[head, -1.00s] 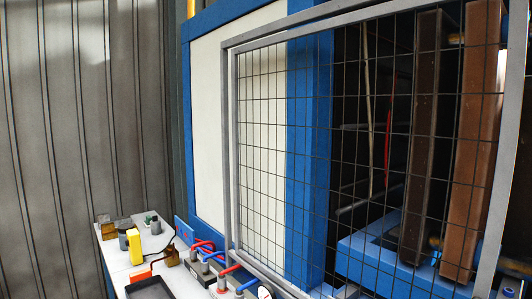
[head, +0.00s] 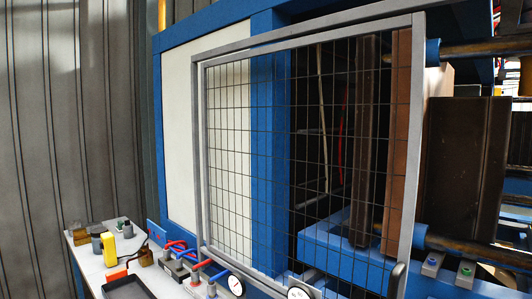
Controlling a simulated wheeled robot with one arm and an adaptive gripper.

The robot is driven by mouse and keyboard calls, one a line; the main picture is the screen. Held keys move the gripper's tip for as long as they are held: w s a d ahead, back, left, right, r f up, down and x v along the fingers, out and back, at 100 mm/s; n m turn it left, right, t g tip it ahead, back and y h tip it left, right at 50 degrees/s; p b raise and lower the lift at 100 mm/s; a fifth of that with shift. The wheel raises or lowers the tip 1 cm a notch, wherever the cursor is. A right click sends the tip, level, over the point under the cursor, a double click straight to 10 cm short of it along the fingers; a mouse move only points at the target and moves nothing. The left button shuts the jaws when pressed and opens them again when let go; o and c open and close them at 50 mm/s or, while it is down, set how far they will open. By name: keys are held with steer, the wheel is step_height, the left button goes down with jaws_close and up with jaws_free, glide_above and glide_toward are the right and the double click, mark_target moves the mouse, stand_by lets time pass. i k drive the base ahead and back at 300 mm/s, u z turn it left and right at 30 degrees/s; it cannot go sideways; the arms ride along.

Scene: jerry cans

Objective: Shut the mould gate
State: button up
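The mould gate (head: 415,130) is a wire-mesh panel in a grey frame, standing upright across the middle of the head view. It overlaps the white panel (head: 180,130), the blue post (head: 270,100) and part of the dark mould opening. A grey upright bar, looking like a handle (head: 397,280), shows at its lower right corner. Right of the gate's edge, a dark brown mould block (head: 465,160) and metal rods (head: 480,48) are uncovered. My gripper is not in view.
A white bench (head: 88,268) at lower left holds a black tray (head: 130,288), a yellow object (head: 110,244) and small blocks. Red and blue pipe fittings and gauges (head: 236,285) stand below the gate. A corrugated wall fills the left.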

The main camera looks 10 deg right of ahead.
mark_target(397, 281)
steer(key=u, duration=0.25)
steer(key=k, duration=0.35)
steer(key=u, duration=1.5)
